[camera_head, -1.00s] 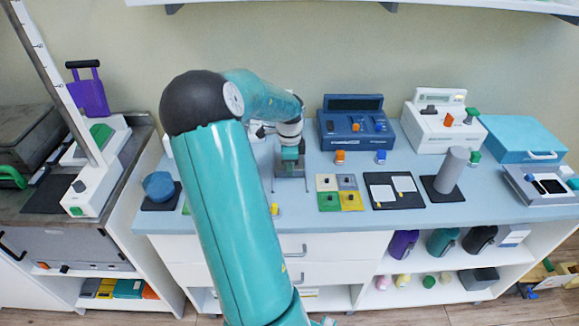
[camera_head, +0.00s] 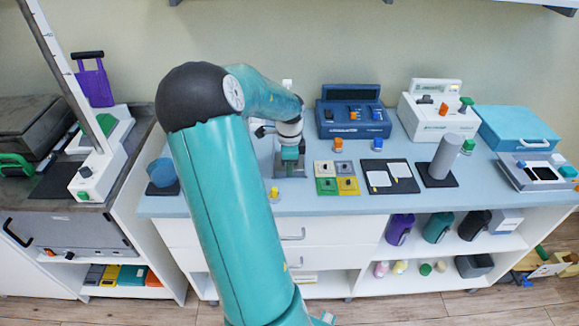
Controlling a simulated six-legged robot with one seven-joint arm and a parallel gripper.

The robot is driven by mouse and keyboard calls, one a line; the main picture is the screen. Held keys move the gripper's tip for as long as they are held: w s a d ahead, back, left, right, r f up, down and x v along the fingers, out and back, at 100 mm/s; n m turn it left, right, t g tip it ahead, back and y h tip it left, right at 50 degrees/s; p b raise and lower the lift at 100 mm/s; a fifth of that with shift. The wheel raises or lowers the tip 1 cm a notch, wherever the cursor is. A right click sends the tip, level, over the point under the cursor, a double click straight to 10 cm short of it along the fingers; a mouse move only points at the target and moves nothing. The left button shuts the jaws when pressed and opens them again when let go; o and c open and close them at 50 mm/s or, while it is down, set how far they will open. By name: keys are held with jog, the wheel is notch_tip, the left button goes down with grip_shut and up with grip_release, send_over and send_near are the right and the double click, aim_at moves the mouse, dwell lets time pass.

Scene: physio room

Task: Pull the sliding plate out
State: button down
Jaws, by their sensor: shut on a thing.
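My gripper (camera_head: 290,152) is over the blue worktop (camera_head: 225,205), left of the blue console. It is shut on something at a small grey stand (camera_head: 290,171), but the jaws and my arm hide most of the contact. I cannot make out the sliding plate as a separate part. The stand's lower front shows just below the jaws. My teal arm hides the area left of it.
Coloured tiles (camera_head: 337,186) and a black board with white cards (camera_head: 390,176) lie to the right. A grey cylinder (camera_head: 445,156) stands beyond them. A blue console (camera_head: 352,118) is behind. A blue cup (camera_head: 162,172) is left of my arm.

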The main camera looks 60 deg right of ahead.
jog(key=c, duration=1.5)
grip_release()
jog(key=shift+r, duration=0.15)
notch_tip(320, 180, up, 14)
jog(key=shift+f, duration=0.2)
jog(key=shift+w, duration=0.1)
jog(key=w+a+r+n+t, duration=0.15)
jog(key=w+a+n, duration=0.3)
jog(key=a, duration=0.45)
jog(key=w+a+r+n+t, duration=0.1)
jog(key=w+a+r+n, duration=0.15)
jog(key=a+n, duration=0.5)
jog(key=w+a+r+n+t, duration=0.15)
jog(key=w+a+n, duration=0.25)
jog(key=a, duration=0.7)
jog(key=s+a+n, duration=0.2)
jog(key=a+n, duration=0.3)
jog(key=a, duration=0.1)
jog(key=s+a+n+t, duration=0.1)
jog(key=s+a+n, duration=0.1)
jog(key=a+n, duration=0.2)
jog(key=s+a+r+n, duration=0.1)
jog(key=a+n, duration=0.4)
jog(key=a, duration=0.5)
jog(key=shift+s+a+n+t, duration=0.2)
jog(key=shift+s+n+t, duration=0.1)
jog(key=shift+s, duration=0.55)
